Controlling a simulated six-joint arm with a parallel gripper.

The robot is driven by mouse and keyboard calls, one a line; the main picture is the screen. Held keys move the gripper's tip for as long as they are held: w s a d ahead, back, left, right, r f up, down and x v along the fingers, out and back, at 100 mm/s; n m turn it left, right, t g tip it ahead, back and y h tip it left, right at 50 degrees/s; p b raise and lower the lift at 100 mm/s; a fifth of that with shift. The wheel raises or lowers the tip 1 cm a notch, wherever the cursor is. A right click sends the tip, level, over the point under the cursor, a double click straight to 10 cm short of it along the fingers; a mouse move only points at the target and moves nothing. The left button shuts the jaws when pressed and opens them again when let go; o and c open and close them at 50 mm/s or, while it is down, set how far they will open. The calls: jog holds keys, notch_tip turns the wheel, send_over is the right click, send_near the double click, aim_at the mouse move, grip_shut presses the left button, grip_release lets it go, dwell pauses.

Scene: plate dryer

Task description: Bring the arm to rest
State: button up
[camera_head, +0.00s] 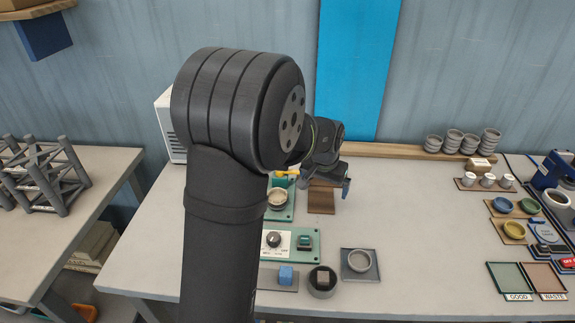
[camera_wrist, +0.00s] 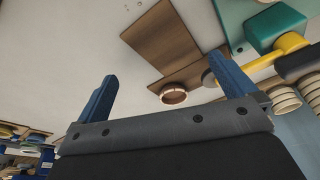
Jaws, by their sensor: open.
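My gripper (camera_head: 345,185) is above the back middle of the table, beside a brown wooden board (camera_head: 321,197). In the wrist view my gripper (camera_wrist: 167,88) shows two blue fingers spread apart with nothing between them. The wooden board (camera_wrist: 160,38) lies beyond the fingers, apart from them. My dark arm rises in front of the table in the head view and hides part of the table and of the green-based devices.
A green panel with a dial (camera_head: 274,240) stands left of centre. Bowls and coloured trays stand at the right. The table right of centre is clear.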

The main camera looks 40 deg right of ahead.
jog(key=w+a+r+m+t+y, duration=0.1)
jog(key=w+a+r+m+t, duration=0.1)
jog(key=r+m, duration=0.6)
jog(key=w+a+r+m+t, duration=0.1)
jog(key=r+m, duration=0.4)
jog(key=r, duration=0.5)
jog(key=a+x, duration=0.1)
jog(key=x, duration=0.9)
jog(key=shift+d, duration=0.25)
jog(key=shift+w, duration=0.15)
jog(key=d+v, duration=0.1)
jog(key=v, duration=0.8)
jog(key=shift+a+r, duration=0.4)
jog(key=shift+a, duration=0.05)
jog(key=shift+c, duration=0.2)
